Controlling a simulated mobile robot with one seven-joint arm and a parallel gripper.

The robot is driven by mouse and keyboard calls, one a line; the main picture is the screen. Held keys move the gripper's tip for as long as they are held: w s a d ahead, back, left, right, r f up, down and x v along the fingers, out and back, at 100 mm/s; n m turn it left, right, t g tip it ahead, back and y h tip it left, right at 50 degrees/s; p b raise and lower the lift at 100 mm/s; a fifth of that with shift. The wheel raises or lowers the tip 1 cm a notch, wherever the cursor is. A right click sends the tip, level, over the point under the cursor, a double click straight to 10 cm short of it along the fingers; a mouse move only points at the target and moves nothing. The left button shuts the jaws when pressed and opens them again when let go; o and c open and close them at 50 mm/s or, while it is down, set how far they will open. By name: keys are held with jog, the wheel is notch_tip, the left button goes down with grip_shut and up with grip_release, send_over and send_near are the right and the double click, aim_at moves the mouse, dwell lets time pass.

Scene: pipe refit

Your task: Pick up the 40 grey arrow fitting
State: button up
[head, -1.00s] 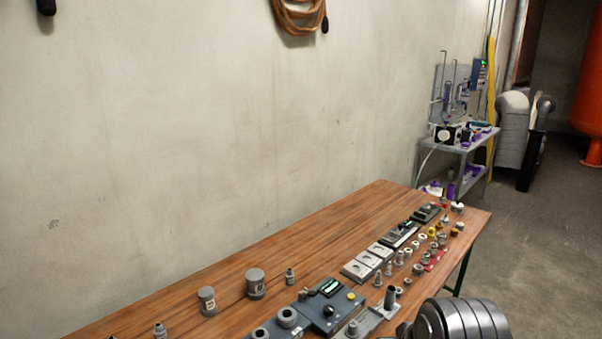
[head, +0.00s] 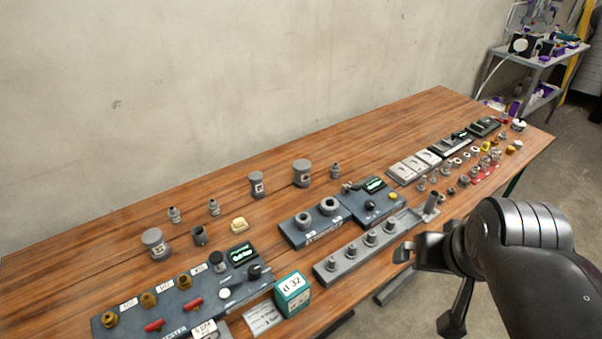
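Several grey fittings stand on the wooden table (head: 330,135). Larger capped ones are a wide one (head: 301,173), a narrower one (head: 256,184) and one at the left (head: 155,243). Smaller ones are at the back right (head: 335,171) and at the left (head: 213,207), (head: 174,214). A dark grey open-topped one (head: 199,235) is near them. Their marks are too small to read, so I cannot tell which is the 40 arrow fitting. My gripper (head: 404,254) is at the right, by the front edge, apart from these fittings. Its finger opening is unclear.
A grey rack with pegs (head: 345,263) lies nearest my gripper. A tester panel (head: 180,305), a teal box (head: 292,290) and a blue-grey device (head: 375,202) stand along the front. Small parts crowd the right end. The table's back strip is mostly clear.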

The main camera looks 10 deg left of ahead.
dwell(0.3)
jog(key=c, duration=0.7)
